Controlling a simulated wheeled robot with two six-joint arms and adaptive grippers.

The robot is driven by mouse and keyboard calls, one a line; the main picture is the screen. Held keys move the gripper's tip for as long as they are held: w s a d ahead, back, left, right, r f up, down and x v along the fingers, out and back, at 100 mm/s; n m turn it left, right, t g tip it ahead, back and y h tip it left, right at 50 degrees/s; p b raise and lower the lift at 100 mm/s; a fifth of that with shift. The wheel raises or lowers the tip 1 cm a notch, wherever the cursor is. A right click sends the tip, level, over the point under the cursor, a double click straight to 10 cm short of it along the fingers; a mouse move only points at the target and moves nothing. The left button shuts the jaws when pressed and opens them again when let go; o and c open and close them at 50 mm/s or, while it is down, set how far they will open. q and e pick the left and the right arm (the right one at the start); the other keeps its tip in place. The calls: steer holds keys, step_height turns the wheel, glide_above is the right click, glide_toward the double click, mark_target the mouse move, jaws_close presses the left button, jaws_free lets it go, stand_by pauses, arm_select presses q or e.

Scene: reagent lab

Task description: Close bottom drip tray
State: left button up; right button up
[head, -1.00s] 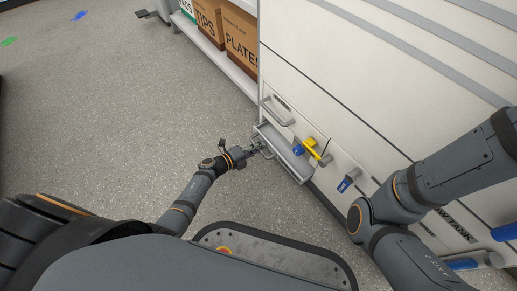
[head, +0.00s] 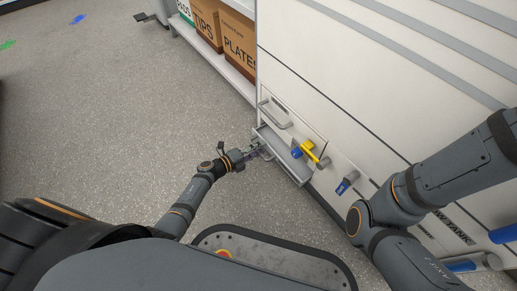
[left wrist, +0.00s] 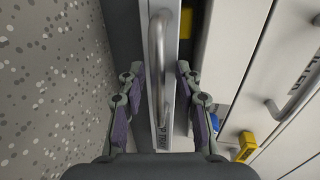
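The bottom drip tray (head: 294,169) is a grey drawer low on the white cabinet, partly pulled out. Its bar handle (left wrist: 157,62) shows upright in the left wrist view. My left gripper (head: 261,152) is at the tray's front. In the left wrist view its two fingers (left wrist: 160,78) stand apart on either side of the handle and the tray's front panel, with gaps visible, so it looks open. Whether a finger touches the tray I cannot tell. My right arm crosses the right side of the head view; its gripper is out of the picture.
Above the tray is a closed drawer with a handle (head: 275,116). A yellow valve lever (head: 311,152) and a blue-tipped valve (head: 346,183) stick out beside the tray. Cardboard boxes (head: 238,42) sit on a shelf at the back.

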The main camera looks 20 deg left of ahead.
arm_select(q)
steer(key=v, duration=1.1)
steer(key=shift+s+a, duration=0.2)
steer(key=shift+s, duration=0.15)
